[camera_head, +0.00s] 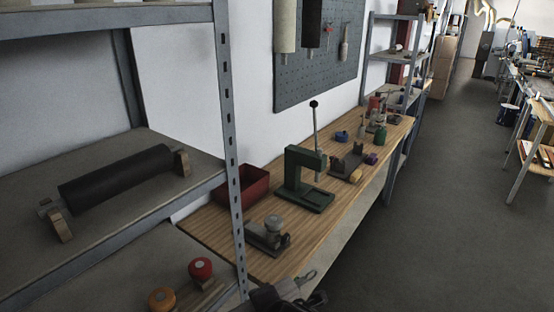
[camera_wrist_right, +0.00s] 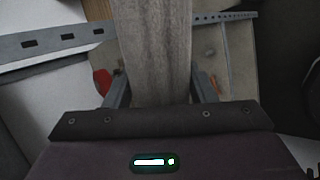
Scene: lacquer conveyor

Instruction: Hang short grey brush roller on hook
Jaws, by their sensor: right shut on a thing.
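The grey brush roller (camera_wrist_right: 155,45) fills the upper middle of the right wrist view as a pale grey, fuzzy upright column. My right gripper (camera_wrist_right: 160,90) is shut on it, one finger on each side; its upper end runs out of the picture. In the head view a pegboard (camera_head: 310,85) hangs on the wall above the bench. A cream roller (camera_head: 285,25) and a black roller (camera_head: 311,22) hang there, beside small tools. Their hooks are cut off or too small to make out. A dark part of mine shows at the bottom edge. My left gripper is not in view.
A grey metal shelf post (camera_head: 228,130) stands left of the pegboard. A black roller (camera_head: 115,180) rests on the shelf. The wooden bench (camera_head: 225,235) bears a red bin (camera_head: 242,188) and a green press (camera_head: 300,180) with a tall lever.

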